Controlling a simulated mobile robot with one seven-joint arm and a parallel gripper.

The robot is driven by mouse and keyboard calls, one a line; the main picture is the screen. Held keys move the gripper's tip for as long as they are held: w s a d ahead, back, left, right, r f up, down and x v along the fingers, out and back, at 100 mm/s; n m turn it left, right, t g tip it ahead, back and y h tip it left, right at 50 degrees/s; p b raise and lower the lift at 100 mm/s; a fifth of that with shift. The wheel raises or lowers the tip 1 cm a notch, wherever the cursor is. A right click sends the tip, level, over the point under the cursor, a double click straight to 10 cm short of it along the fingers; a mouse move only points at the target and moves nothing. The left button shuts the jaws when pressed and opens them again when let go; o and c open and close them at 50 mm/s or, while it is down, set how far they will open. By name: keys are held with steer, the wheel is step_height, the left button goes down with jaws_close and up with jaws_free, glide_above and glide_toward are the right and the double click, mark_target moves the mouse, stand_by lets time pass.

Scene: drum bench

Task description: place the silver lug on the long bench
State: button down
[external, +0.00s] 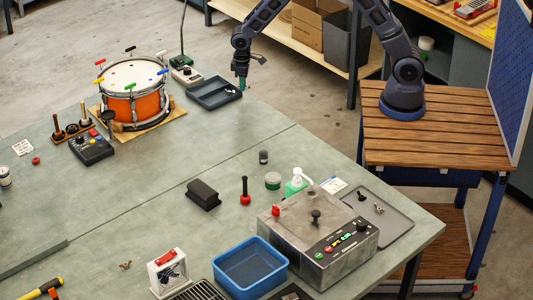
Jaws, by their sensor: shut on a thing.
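The long bench (130,215) is the large grey-green table across the view. My gripper (242,80) points down over its far edge, beside the right end of a dark shallow tray (205,99). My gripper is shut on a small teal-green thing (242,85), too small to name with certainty. A tiny pale spot (230,91) shows in the tray near the fingertips; I cannot tell what it is. I cannot make out the silver lug for certain.
An orange drum (137,105) with coloured pieces around its rim stands left of the tray. A grey metal machine (310,245), a blue bin (247,286) and a red-based black-handled tool (245,192) stand nearer. The bench middle has free room.

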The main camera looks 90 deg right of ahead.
steer(key=w+a+r+n, duration=0.1)
steer(key=w+a+r, duration=0.1)
steer(key=a, duration=0.9)
steer(key=w+a+r+n, duration=0.2)
steer(key=a+r, duration=0.1)
steer(key=a, duration=0.9)
steer(key=w+a+r+n, duration=0.1)
steer(key=w+a+r, duration=0.1)
steer(key=a, duration=0.9)
step_height(320, 180, up, 8)
steer(key=n, duration=0.5)
glide_above(253, 225)
step_height(253, 225, down, 19)
steer(key=shift+f, duration=0.2)
steer(key=c, duration=1.3)
jaws_free()
steer(key=shift+f, duration=0.15)
